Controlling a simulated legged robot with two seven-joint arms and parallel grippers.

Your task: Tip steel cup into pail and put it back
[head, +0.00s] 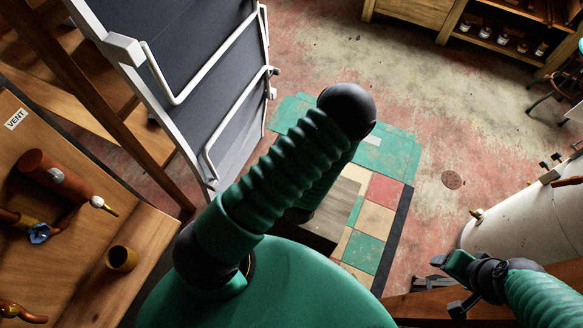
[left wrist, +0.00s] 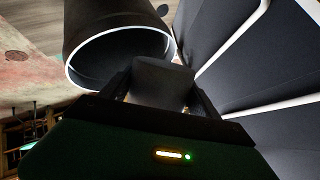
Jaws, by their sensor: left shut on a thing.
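In the left wrist view a dark cylinder with a bright rim, which I take for the steel cup (left wrist: 108,62), tilts with its mouth towards the camera. My left gripper (left wrist: 160,88) is shut on a dark block at its near side, apparently the cup's handle; where they join is unclear. The cup's inside is dark and its contents cannot be told. In the head view my own left arm hides this gripper and the cup. My right gripper (head: 447,285) is at the lower right of the head view, fingers apart and empty. I cannot make out the pail.
A wooden bench (head: 75,215) at left bears a brass-coloured cup (head: 122,258) and a rust-red cylinder (head: 52,173). A dark panel with white rails (head: 180,60) stands behind it. A white tank (head: 515,222) is at right. Floor beyond the coloured tiles (head: 380,190) is open.

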